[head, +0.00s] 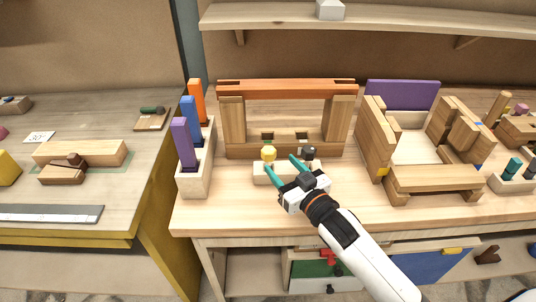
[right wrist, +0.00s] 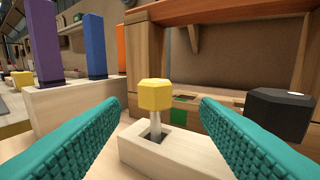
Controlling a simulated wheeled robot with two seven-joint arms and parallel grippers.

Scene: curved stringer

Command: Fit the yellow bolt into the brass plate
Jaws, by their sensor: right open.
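The yellow bolt (head: 268,153) stands upright in a hole of a pale wooden block. In the right wrist view its faceted yellow head (right wrist: 155,94) sits on a thin light shank. My right gripper (head: 279,164) has teal fingers, open and pointing at the bolt. In the wrist view the bolt shows between the fingers, a little beyond their tips, and nothing is held. I cannot make out the brass plate for certain; a small brownish-gold patch (right wrist: 183,85) shows on the wooden frame behind the bolt. My left gripper is not in view.
A black-headed bolt (head: 308,152) stands at the block's right end. Behind stands a wooden frame with an orange top beam (head: 287,88). Purple, blue and orange bars stand in a pale holder (head: 196,184) at left. A wooden assembly (head: 432,178) is at right.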

